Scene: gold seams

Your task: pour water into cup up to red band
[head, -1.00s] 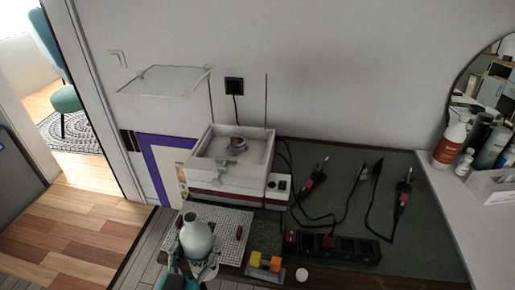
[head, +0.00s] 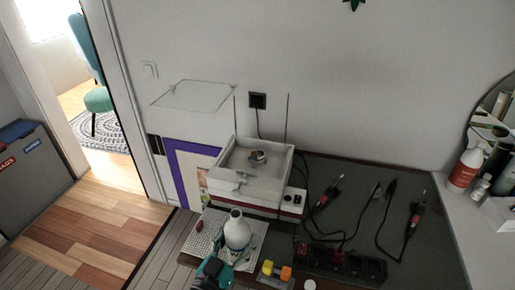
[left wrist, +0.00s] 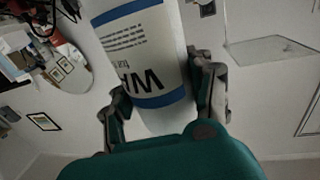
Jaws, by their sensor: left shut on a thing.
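A white bottle (head: 237,232) stands roughly upright in the head view, in front of the white box. My left gripper (head: 222,262) is shut on it. In the left wrist view the bottle (left wrist: 150,50) fills the space between the fingers of my left gripper (left wrist: 160,100) and shows a blue-banded label. A small cup-like thing (head: 258,157) sits in the open white box (head: 232,186), beyond the bottle. It is too small to make out a red band or a water level. My right gripper is not in view.
A white perforated board (head: 209,224) lies under and beside the bottle. An orange block (head: 286,273) and a yellow block (head: 267,268) are at the front. Red-and-black tools (head: 322,201) with cables and a black socket strip (head: 345,263) occupy the right. A wire frame (head: 195,95) is at the wall.

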